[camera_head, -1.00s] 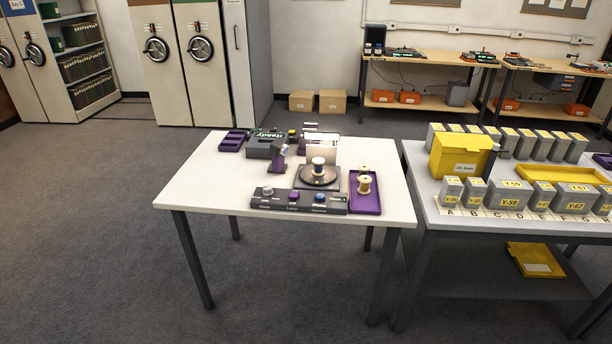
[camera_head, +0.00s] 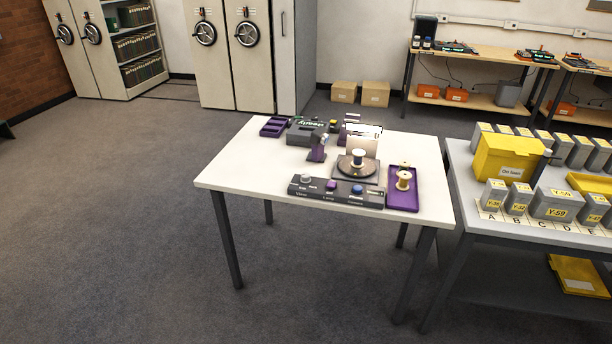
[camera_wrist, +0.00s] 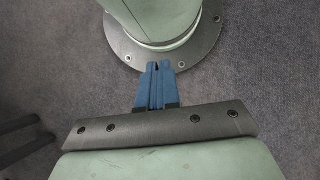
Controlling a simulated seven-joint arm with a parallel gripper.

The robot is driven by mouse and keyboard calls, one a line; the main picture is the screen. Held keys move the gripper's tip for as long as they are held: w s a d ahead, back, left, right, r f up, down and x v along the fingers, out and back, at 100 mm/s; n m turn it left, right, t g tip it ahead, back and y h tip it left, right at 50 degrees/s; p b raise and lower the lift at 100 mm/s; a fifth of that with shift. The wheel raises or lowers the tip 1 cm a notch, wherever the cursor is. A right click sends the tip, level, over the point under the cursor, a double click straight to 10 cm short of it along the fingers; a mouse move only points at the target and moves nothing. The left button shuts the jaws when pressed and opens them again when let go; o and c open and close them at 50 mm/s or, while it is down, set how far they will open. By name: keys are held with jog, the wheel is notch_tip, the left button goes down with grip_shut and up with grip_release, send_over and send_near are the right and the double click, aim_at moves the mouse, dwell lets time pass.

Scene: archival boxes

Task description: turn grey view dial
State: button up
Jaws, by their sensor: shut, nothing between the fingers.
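The grey view dial (camera_head: 306,178) is a small round knob at the left end of a dark control panel (camera_head: 334,192) on the front part of the white table. A purple knob (camera_head: 330,185) and a blue knob (camera_head: 357,189) sit to its right on the same panel. My gripper (camera_wrist: 158,68) shows only in the wrist view. Its blue fingers are shut and empty, pointing over the grey carpet and part of my own body. It is far from the dial and touches nothing of the table.
A turntable with a spool (camera_head: 358,160) stands behind the panel, and a purple tray (camera_head: 403,197) lies to its right. A grey table (camera_head: 470,222) with yellow and grey boxes stands close on the right. The carpet (camera_head: 120,230) left of the white table is clear.

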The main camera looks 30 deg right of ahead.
jog(key=shift+o, duration=0.6)
jog(key=shift+w, duration=0.2)
jog(key=o, duration=0.9)
jog(key=w+r+t, duration=0.2)
jog(key=w+r, duration=0.3)
jog(key=w, duration=0.7)
jog(key=shift+r+t, duration=0.15)
jog(key=shift+t, duration=0.15)
jog(key=shift+o, duration=0.3)
jog(key=w+r+t, duration=0.1)
jog(key=w+r, duration=0.4)
jog(key=w, duration=0.4)
jog(key=shift+r+t, duration=0.4)
jog(key=w+d+r+m+t, duration=0.1)
jog(key=w+d+r+t, duration=0.1)
jog(key=w+r, duration=0.6)
jog(key=m, duration=1.5)
send_near(306, 174)
jog(key=shift+t, duration=0.4)
jog(key=f, duration=0.8)
jog(key=shift+s+a+f, duration=0.1)
jog(key=shift+s+f, duration=0.2)
jog(key=shift+f, duration=0.1)
